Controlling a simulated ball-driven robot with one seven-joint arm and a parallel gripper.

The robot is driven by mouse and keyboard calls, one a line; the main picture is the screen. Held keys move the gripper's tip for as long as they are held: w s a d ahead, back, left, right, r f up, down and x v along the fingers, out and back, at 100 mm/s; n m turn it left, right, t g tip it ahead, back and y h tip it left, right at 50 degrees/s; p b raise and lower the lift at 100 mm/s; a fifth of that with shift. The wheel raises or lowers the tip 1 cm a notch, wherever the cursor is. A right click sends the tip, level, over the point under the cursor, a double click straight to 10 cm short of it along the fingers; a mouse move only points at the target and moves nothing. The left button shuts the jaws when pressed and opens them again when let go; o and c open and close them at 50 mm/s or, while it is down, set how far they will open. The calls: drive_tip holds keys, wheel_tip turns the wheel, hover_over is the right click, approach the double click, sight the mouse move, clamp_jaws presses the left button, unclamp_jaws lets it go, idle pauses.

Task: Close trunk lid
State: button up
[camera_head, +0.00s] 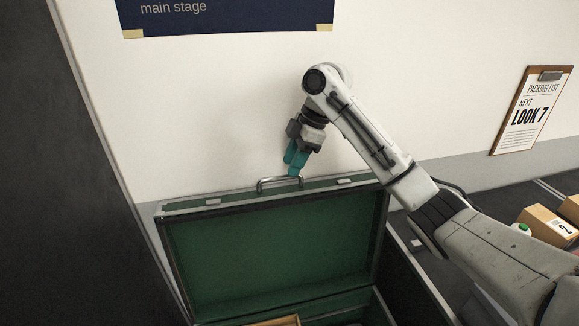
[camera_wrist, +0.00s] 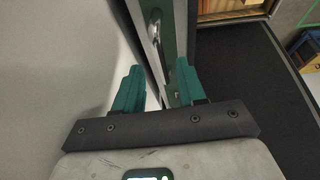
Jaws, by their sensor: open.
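The trunk lid (camera_head: 270,250) stands open and near upright, its green-lined inside facing me. A metal handle (camera_head: 280,184) and light latch plates sit along its top edge. The trunk's body is mostly cut off at the bottom of the head view. My gripper (camera_head: 294,168), with teal fingers, points down at the lid's top edge beside the handle. In the wrist view the open gripper (camera_wrist: 158,88) has the lid's edge (camera_wrist: 167,60) showing between its fingers, nearer the right one. The handle (camera_wrist: 155,28) shows just beyond. I cannot tell whether a finger touches the lid.
A pale wall rises behind the lid. A dark panel (camera_head: 80,200) stands at the left. Cardboard boxes (camera_head: 547,224) lie on a dark surface at right, below a clipboard (camera_head: 532,110). A wooden tray edge (camera_head: 278,321) shows inside the trunk.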

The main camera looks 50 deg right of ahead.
drive_tip(key=shift+x, duration=1.45)
clamp_jaws()
